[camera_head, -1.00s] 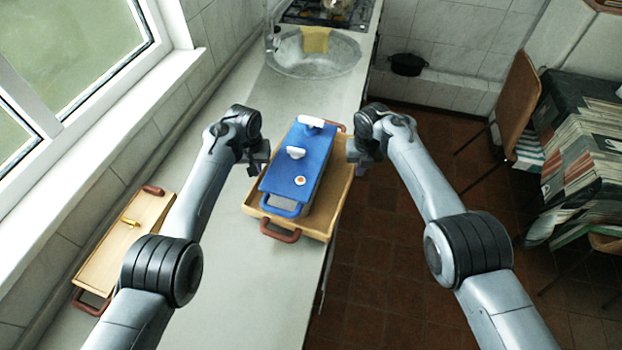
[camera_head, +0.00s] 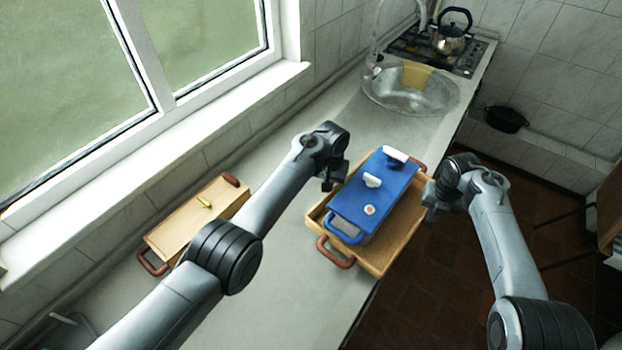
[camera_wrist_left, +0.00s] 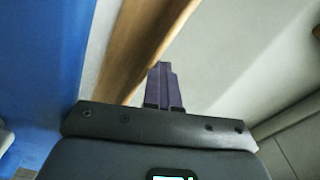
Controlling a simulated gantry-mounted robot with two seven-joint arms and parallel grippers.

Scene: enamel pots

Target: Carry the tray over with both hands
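The wooden tray (camera_head: 378,262) with red-brown handles sits on the counter near its right edge in the head view. A blue lidded box (camera_head: 352,202) with white knobs and blue handles stands in it. My left gripper (camera_head: 333,182) is at the tray's left side. In the left wrist view its purple fingers (camera_wrist_left: 163,80) are together with no gap, just beside the tray's wooden rim (camera_wrist_left: 150,40), with nothing visible between them. My right gripper (camera_head: 430,208) is close to the tray's right side; its finger opening is not clear, nor is whether it touches.
A second wooden board (camera_head: 190,222) with red-brown handles and a small yellow item (camera_head: 204,201) lies on the left by the window. A glass-like basin (camera_head: 410,92) and a stove with a kettle (camera_head: 450,38) are behind. The counter (camera_head: 290,280) is bare in front.

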